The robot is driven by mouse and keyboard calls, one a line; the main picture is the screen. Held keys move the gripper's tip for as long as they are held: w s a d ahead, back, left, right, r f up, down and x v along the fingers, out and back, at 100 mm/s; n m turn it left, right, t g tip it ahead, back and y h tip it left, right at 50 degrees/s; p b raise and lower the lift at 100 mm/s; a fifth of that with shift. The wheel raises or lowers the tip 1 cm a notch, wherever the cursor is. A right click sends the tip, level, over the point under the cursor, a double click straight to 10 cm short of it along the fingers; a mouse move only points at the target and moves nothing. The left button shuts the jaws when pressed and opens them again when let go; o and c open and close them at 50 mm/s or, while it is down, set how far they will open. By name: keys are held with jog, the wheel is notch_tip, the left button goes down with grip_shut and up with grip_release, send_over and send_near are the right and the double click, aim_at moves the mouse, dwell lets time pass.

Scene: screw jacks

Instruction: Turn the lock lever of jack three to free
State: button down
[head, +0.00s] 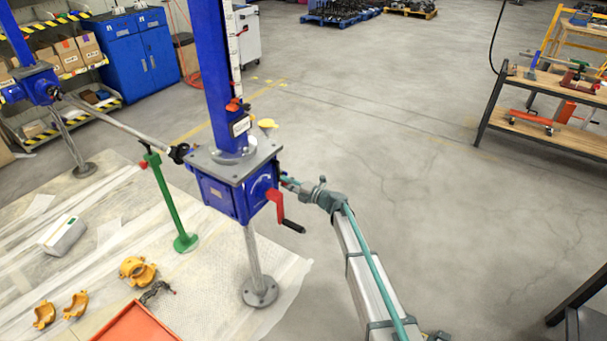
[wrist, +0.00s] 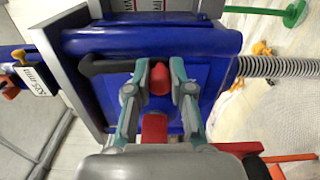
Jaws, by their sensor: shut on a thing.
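The jack (head: 228,194) in front of me has a blue gearbox under a grey plate, and its blue housing (wrist: 205,42) fills the middle of the wrist view. I cannot read a jack number. My gripper (head: 288,182) is at the right side of the gearbox. In the wrist view its two fingers (wrist: 160,88) are closed on a red lever (wrist: 159,78), one on each side. Another red part (wrist: 154,128) shows between the fingers, nearer the palm. The lever's mount and any lock markings are hidden or too small to read.
A red crank (head: 275,203) with a black grip hangs just below my gripper. A blue column (head: 217,70) rises above the gearbox.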

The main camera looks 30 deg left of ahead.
jog(key=shift+s+m, duration=0.3)
jog(key=shift+m, duration=0.1)
jog(key=c, duration=1)
grip_release()
jog(key=shift+d, duration=0.1)
jog(key=d, duration=0.8)
jog(key=s+d, duration=0.1)
jog(key=d, duration=0.2)
jog(key=shift+s+d, duration=0.1)
jog(key=shift+d, duration=0.3)
